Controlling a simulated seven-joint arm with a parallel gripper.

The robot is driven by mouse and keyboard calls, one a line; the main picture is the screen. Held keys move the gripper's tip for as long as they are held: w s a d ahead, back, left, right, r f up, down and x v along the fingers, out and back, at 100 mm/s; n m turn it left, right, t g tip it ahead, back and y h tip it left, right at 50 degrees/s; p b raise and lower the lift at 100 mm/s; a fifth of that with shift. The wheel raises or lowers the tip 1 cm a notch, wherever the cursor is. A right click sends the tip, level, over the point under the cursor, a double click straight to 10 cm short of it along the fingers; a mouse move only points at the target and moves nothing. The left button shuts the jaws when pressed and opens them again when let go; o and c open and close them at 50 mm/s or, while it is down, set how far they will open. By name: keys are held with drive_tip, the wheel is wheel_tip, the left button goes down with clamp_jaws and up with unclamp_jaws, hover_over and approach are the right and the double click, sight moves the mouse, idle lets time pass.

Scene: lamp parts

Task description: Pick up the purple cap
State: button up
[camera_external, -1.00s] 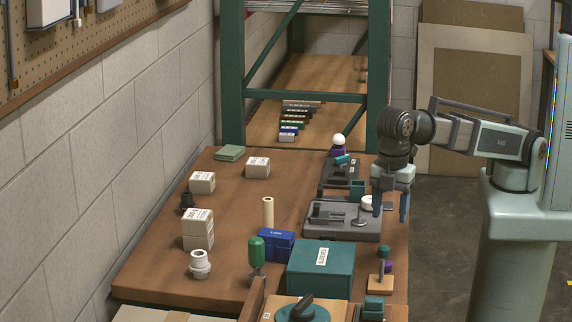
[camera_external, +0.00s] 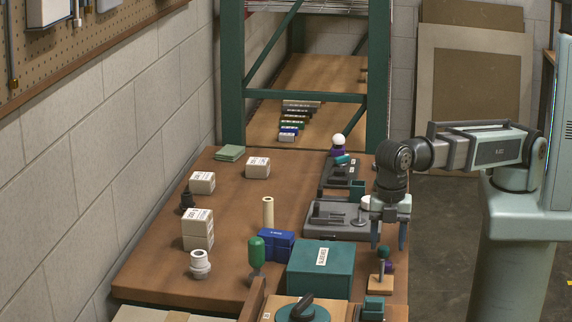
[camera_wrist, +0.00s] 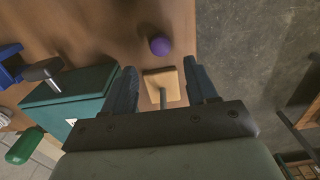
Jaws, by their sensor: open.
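The purple cap (camera_wrist: 160,45) shows as a small round purple thing on the wooden table, near its edge, in the wrist view. My gripper (camera_external: 389,243) is open and empty, above the table near the stand and the cap. In the wrist view the cap lies beyond the gap between the fingers (camera_wrist: 160,78), and the stand's base (camera_wrist: 173,80) lies within that gap. The fingers look apart from the cap.
A teal box (camera_external: 320,270) stands left of the stand, with a blue box (camera_external: 276,245) behind it. A grey tray with parts (camera_external: 335,232) is behind my gripper. The table's right edge is close, with floor beyond. Open tabletop (camera_external: 230,220) lies at centre left.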

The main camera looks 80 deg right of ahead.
sight(387, 263)
drive_tip(key=shift+s+d+f, duration=0.1)
drive_tip(key=shift+f, duration=1.45)
drive_tip(key=shift+d+f, duration=0.1)
drive_tip(key=shift+f, duration=1.4)
drive_tip(key=c, duration=1)
drive_tip(key=shift+c, duration=0.2)
drive_tip(key=shift+r, duration=0.1)
